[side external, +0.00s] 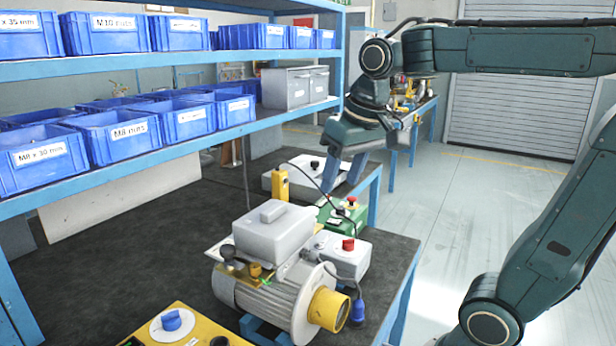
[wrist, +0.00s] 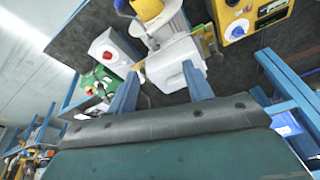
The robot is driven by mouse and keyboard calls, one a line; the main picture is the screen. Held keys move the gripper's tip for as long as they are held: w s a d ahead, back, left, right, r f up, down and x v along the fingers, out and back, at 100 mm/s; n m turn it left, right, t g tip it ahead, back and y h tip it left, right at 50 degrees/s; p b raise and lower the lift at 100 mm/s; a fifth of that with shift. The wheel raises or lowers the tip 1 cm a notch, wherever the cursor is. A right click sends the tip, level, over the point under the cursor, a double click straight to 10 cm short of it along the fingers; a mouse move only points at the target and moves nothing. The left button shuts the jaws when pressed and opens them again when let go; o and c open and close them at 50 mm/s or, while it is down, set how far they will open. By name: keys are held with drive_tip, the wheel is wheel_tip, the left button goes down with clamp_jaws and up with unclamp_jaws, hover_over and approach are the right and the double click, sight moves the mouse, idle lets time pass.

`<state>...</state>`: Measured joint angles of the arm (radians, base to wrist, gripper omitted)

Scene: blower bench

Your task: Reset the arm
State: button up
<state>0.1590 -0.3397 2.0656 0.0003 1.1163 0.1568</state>
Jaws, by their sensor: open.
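My gripper (side external: 341,182) hangs from my dark green arm above the back right of the bench, with its blue fingers pointing down. In the wrist view its two fingers (wrist: 159,72) are spread apart, with nothing held between them. The blower (side external: 270,270), a grey motor with a yellow outlet and a grey box on top, sits on the bench in front of and below my gripper. In the wrist view the blower's grey box (wrist: 175,66) shows beyond the fingers.
A blue shelf (side external: 200,142) with several blue bins (side external: 125,135) stands at the left. A green box with a red button (side external: 345,215) and a grey box with a red knob (side external: 345,258) are near the bench's right edge. A yellow panel (side external: 180,325) lies in front. Floor at right is clear.

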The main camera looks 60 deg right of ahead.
drive_tip(key=s+a+f+n+t, duration=0.2)
drive_tip(key=s+f, duration=0.4)
drive_tip(key=s, duration=0.3)
drive_tip(key=shift+s+a+n+y, duration=0.3)
drive_tip(key=shift+a+n, duration=0.5)
drive_tip(key=shift+a, duration=0.4)
